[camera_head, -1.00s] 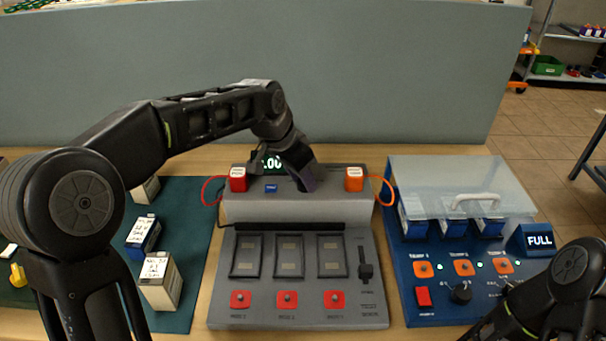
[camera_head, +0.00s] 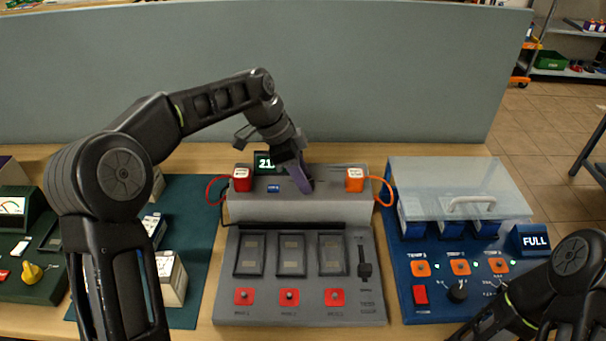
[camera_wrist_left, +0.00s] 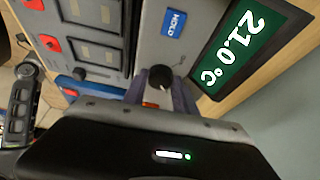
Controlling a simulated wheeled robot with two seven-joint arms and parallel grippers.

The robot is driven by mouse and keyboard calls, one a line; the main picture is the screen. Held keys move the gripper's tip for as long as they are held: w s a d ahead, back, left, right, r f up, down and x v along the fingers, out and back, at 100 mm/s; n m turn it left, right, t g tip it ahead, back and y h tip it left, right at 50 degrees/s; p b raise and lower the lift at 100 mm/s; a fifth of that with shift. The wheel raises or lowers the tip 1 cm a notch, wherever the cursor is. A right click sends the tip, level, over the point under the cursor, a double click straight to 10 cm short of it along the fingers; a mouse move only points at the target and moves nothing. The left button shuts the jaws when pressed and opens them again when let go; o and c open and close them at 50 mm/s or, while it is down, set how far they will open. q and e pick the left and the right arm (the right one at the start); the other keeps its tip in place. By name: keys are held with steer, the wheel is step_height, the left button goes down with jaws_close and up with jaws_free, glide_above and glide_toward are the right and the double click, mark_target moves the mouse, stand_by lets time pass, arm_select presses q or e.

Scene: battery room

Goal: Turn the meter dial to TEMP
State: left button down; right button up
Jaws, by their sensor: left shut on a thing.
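The meter is a grey unit (camera_head: 250,208) with a small dark display (camera_head: 264,163) at its back, partly hidden by my arm in the head view. In the left wrist view the display (camera_wrist_left: 240,45) reads 21.0 °C. The dial is a dark round knob (camera_wrist_left: 160,76) with a pale mark, beside the blue HOLD button (camera_wrist_left: 174,23). My left gripper (camera_head: 304,185) reaches down onto the meter's top, and in the left wrist view its fingers (camera_wrist_left: 162,92) are shut on the dial. The dial is hidden in the head view. My right gripper is out of view; only its arm shows at lower right.
A red block (camera_head: 242,180) and an orange block (camera_head: 355,180) with cables flank the meter's top. A blue charger (camera_head: 415,260) with a clear lid stands at right. A green tester (camera_head: 40,285) with a yellow knob is at far left.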

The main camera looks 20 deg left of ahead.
arm_select(q)
steer(key=shift+f, duration=0.1)
stand_by(0.3)
steer(key=c, duration=1)
jaws_free()
steer(key=shift+n, duration=0.3)
